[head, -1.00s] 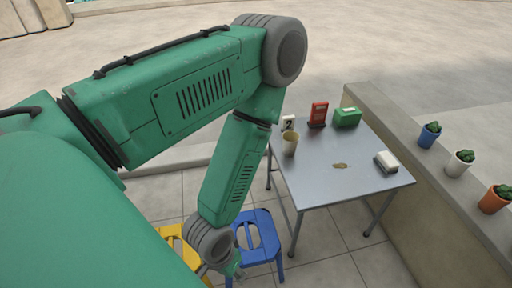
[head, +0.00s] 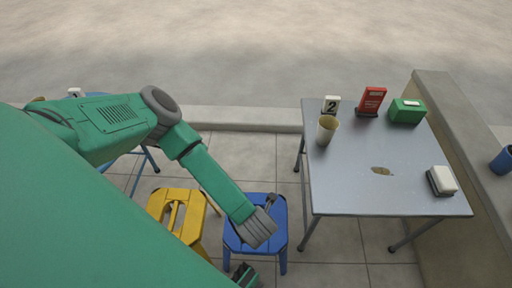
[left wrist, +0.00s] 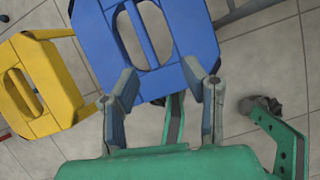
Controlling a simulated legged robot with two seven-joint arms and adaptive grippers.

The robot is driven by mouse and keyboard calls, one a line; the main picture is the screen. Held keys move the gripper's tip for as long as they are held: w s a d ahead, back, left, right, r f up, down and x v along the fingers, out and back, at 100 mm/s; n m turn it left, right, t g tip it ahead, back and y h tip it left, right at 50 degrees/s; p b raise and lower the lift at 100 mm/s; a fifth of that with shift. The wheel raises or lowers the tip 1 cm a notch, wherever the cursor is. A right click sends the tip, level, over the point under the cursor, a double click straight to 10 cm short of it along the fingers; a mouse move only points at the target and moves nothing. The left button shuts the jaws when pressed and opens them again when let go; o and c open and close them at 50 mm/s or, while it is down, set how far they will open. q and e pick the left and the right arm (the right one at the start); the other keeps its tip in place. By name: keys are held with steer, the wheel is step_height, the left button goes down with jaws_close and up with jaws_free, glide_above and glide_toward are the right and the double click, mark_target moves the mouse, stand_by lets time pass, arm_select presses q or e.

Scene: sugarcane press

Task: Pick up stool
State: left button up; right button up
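A blue stool (head: 281,213) stands on the tiled floor left of the metal table in the head view. The end of my left arm covers part of its seat there. In the left wrist view the blue seat (left wrist: 98,42) fills the upper middle, with a long slot and oval openings. Whether the fingers touch the seat is unclear.
A yellow stool (head: 160,204) stands close left of the blue one. A metal table (head: 350,180) on the right holds a cup (head: 326,130), a number card (head: 331,105), a red sign (head: 371,101), a green box (head: 407,111) and napkins (head: 442,180). A low wall runs along the right.

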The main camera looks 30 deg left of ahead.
arm_select(q)
steer(key=w+a+f+b, duration=0.1)
steer(key=f, duration=0.2)
steer(key=w+a+f+n+b, duration=0.1)
steer(key=f, duration=0.2)
steer(key=w+a+f+n+b, duration=0.1)
steer(key=f+b, duration=0.1)
steer(key=f, duration=0.1)
steer(key=shift+a+y, duration=0.25)
steer(key=shift+y, duration=0.05)
steer(key=b+x, duration=0.2)
steer(key=x, duration=0.1)
steer(key=b+x, duration=0.1)
steer(key=x, duration=0.1)
steer(key=shift+s+a+f, duration=0.1)
steer(key=shift+s+a, duration=0.1)
steer(key=shift+s, duration=0.1)
steer(key=shift+w+f, duration=0.1)
steer(key=shift+f, duration=0.15)
